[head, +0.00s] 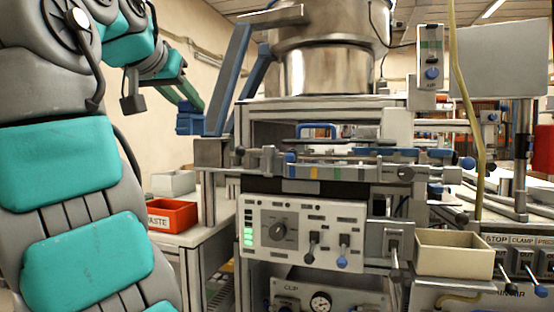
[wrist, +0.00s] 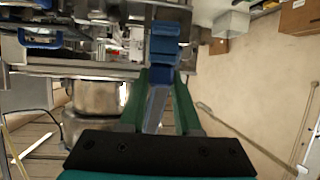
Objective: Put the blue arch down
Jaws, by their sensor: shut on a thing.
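My gripper (head: 189,106), with green fingers, is raised at the upper left of the head view, in front of the pale wall and left of the machine's slanted blue posts. It is shut on the blue arch (head: 189,123), a dark blue blocky piece below the fingertips. In the wrist view the blue arch (wrist: 165,42) stands out beyond the fingertips (wrist: 163,76), and its opening cannot be made out. The arch hangs in the air, above and apart from the side table (head: 190,234).
A red WASTE bin (head: 172,215) and a pale grey bin (head: 172,182) stand on the side table below. The machine (head: 305,225), with rails, knobs and levers, fills the middle. A blue hoop-like handle (head: 317,127) sits on it. A cream tray (head: 455,256) is at right.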

